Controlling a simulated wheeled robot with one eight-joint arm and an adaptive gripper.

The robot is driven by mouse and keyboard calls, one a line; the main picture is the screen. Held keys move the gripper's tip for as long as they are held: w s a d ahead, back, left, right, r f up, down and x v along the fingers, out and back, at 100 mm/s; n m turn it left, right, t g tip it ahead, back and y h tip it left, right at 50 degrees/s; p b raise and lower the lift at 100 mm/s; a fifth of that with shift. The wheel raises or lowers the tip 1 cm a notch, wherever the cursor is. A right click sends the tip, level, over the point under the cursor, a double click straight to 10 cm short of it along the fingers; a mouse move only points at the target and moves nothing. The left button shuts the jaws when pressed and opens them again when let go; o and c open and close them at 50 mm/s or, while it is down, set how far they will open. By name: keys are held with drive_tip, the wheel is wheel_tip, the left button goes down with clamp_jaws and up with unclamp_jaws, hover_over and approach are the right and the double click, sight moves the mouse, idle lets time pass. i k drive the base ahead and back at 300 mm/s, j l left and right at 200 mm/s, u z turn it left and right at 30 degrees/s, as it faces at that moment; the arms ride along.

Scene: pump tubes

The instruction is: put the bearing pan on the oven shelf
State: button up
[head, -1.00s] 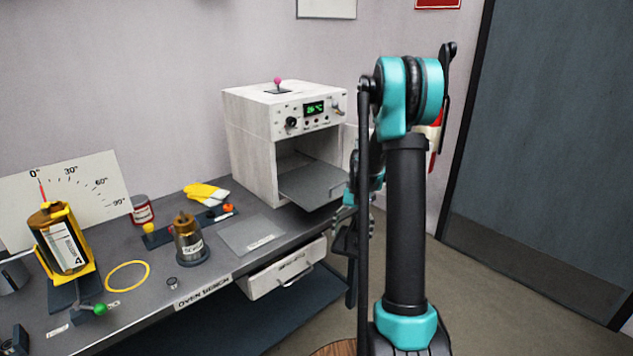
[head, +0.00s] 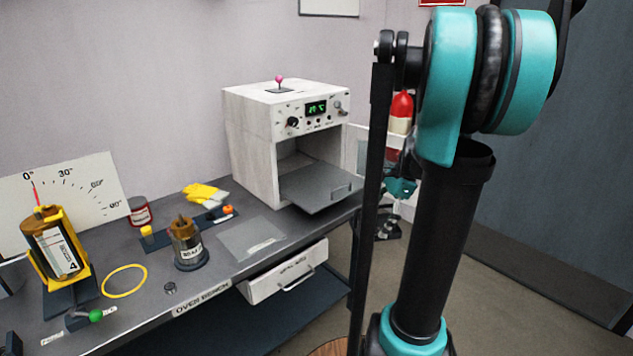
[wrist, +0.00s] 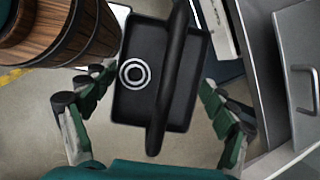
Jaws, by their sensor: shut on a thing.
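The bearing pan (wrist: 135,97) is a black rectangular pan with a raised dark bar across it. A pale ring-shaped bearing (wrist: 134,74) lies inside, left of the bar. My gripper (wrist: 155,85) has a finger on either side of the pan and is shut on it. The white oven (head: 250,140) is open in front. A flat grey panel with a handle (head: 312,190) juts from its opening; whether it is shelf or door is unclear.
A wooden barrel (wrist: 65,30) stands close at upper left in the wrist view. The bench (head: 215,275) holds a brass-topped pot (head: 187,245), yellow gloves (head: 204,193) and a yellow ring (head: 125,281). A drawer (head: 285,272) is under the bench.

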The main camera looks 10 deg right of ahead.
sight(318, 182)
drive_tip(key=i, duration=0.9)
